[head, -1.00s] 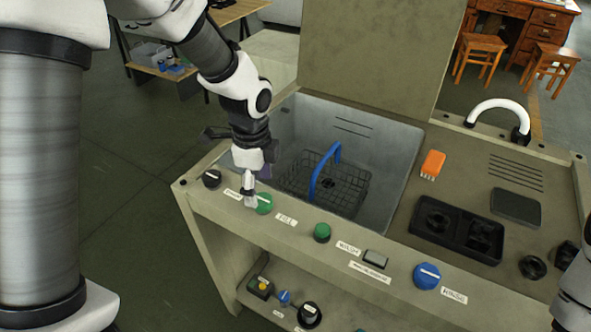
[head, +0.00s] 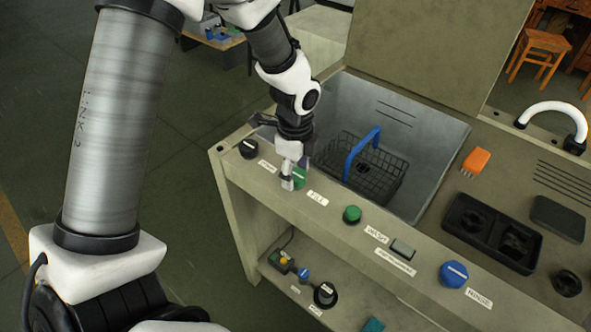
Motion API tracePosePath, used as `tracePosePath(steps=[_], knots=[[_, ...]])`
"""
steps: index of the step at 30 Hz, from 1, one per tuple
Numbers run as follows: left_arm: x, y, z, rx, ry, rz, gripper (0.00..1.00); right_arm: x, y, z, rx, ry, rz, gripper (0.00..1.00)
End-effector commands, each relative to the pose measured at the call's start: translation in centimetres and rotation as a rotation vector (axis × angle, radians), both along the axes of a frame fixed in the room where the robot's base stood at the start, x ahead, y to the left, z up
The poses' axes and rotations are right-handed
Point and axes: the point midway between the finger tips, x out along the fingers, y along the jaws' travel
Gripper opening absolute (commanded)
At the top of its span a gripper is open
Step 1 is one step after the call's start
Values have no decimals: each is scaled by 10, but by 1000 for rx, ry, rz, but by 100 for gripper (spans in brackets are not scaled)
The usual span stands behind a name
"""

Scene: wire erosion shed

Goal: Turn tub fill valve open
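My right gripper is not in view.
Behind the ledge is an open grey tub (head: 437,136) with a wire basket (head: 378,184) and blue handle (head: 362,152). Along the ledge are a black knob (head: 249,149), another green knob (head: 352,214), a grey button (head: 403,248) and a blue knob (head: 454,273). A shelf lies below.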

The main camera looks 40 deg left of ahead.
Motion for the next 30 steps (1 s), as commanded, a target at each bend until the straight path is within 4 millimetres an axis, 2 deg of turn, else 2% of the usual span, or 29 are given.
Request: tracePosePath(steps=[1,2,3,17,30], knots=[[0,0,0,0,0,0,28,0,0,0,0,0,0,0],[0,0,0,0,0,0,18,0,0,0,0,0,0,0],[0,0,0,0,1,0,14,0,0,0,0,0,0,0],[-1,0,0,0,3,57,14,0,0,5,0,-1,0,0],[-1,0,1,0,5,376,14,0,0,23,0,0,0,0]])
